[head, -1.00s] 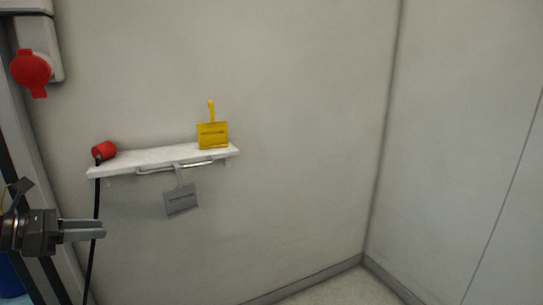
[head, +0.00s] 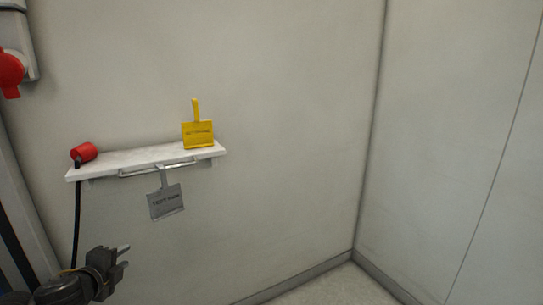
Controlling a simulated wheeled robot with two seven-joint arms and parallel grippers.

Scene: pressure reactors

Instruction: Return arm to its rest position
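My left gripper (head: 122,258) is at the lower left, below the white shelf and in front of the wall. Its two short grey fingers point up and to the right with a narrow gap between them, and nothing shows between them. It touches no object that I can see. My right gripper is not in view.
A white wall shelf (head: 130,161) holds a red plug (head: 84,152) with a hanging black cable (head: 77,220) and a yellow tag (head: 198,134). A grey tag (head: 166,202) hangs from the shelf's rail. A red socket cover (head: 10,75) is at upper left. Right side is clear.

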